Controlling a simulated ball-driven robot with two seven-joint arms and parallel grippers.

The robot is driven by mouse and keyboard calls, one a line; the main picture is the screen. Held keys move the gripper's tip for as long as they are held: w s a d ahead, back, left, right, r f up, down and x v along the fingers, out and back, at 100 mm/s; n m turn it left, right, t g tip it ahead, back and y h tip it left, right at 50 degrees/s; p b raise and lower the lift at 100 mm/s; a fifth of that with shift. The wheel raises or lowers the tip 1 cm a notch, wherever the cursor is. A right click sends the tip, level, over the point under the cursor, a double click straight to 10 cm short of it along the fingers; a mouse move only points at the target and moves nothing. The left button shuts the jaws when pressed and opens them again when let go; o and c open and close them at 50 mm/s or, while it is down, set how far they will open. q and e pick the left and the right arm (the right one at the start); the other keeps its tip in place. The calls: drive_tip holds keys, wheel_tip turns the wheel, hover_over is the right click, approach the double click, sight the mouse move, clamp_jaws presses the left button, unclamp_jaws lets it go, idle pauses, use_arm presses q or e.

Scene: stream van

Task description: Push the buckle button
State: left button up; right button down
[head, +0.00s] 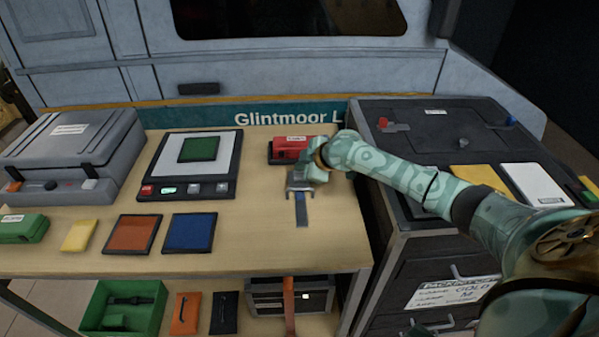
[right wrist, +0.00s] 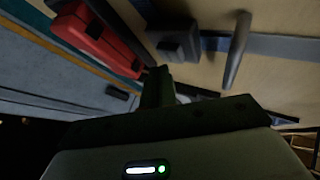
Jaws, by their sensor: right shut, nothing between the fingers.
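A grey buckle (head: 300,187) with a blue-grey strap (head: 301,210) lies on the wooden table, right of its middle. My right gripper (head: 306,174) is at the far end of the buckle and partly covers it. Its fingers (right wrist: 158,88) are shut with nothing between them and show dark in the right wrist view. That view also shows a dark grey block (right wrist: 176,42) and the blue strap (right wrist: 285,46), just beyond the fingertips. Whether the fingers touch the buckle, I cannot tell. The button cannot be made out. My left gripper is not in view.
A red box (head: 289,149) sits close behind my right gripper. A scale (head: 222,160) with a green square, and brown (head: 133,235) and blue (head: 190,233) panels stand to the left. A dark cabinet (head: 430,135) stands right. The table's front right is clear.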

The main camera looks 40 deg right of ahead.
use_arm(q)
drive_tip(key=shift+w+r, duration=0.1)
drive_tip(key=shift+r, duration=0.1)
use_arm(e)
drive_tip(key=shift+r, duration=0.25)
